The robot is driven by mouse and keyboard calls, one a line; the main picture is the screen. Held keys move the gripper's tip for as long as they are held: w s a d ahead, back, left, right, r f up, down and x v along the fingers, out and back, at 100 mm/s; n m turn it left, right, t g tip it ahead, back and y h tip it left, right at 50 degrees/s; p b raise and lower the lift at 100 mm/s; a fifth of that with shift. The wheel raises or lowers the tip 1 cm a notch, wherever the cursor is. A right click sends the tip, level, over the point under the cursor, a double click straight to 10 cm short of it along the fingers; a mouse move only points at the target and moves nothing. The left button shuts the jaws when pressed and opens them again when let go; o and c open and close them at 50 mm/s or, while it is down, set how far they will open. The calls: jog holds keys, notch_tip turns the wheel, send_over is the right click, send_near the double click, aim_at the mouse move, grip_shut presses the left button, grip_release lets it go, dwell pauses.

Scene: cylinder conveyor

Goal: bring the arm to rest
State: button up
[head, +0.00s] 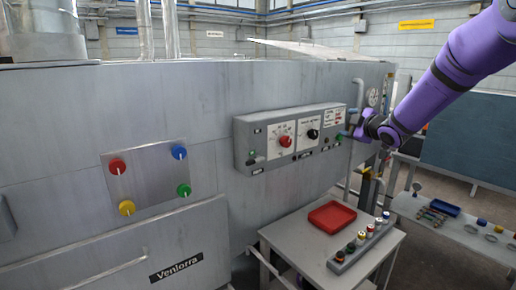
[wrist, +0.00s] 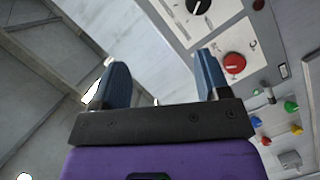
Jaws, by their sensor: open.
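My purple arm reaches in from the upper right in the head view, and my gripper (head: 361,132) is at its end, in front of the right part of the grey machine. In the wrist view my gripper (wrist: 160,85) shows two dark blue fingers spread wide apart with nothing between them. The grey control box (head: 242,152) with a red knob (head: 285,141) and a black knob (head: 313,134) is on the machine wall, left of my gripper. The red knob also shows in the wrist view (wrist: 234,63), beyond the right finger.
A small table (head: 296,237) below holds a red tray (head: 332,216) and a grey rack (head: 366,250) with several coloured cylinders. A second table (head: 470,222) with small parts stands at the right. A panel (head: 147,185) with coloured knobs is on the machine (head: 50,150) at left.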

jog(key=s+d+r+m+g+h, duration=0.1)
jog(key=s+r+m+g+h, duration=0.25)
jog(key=s, duration=0.65)
jog(key=s+d+r+m+h, duration=0.2)
jog(key=s+r+m+h, duration=0.15)
jog(key=s+m, duration=0.45)
jog(key=s+a+f+m+g, duration=0.1)
jog(key=s+g, duration=0.1)
jog(key=s, duration=0.8)
jog(key=s+a+f+m+g+y, duration=0.1)
jog(key=s+f+m+g, duration=0.1)
jog(key=s, duration=0.9)
jog(key=s+a+f+m+g, duration=0.1)
jog(key=s+a+f+g, duration=0.1)
jog(key=s, duration=0.8)
jog(key=shift+s+f+g+y, duration=0.2)
jog(key=shift+s+g+y, duration=0.05)
jog(key=shift+g+y, duration=0.15)
jog(key=shift+m, duration=0.25)
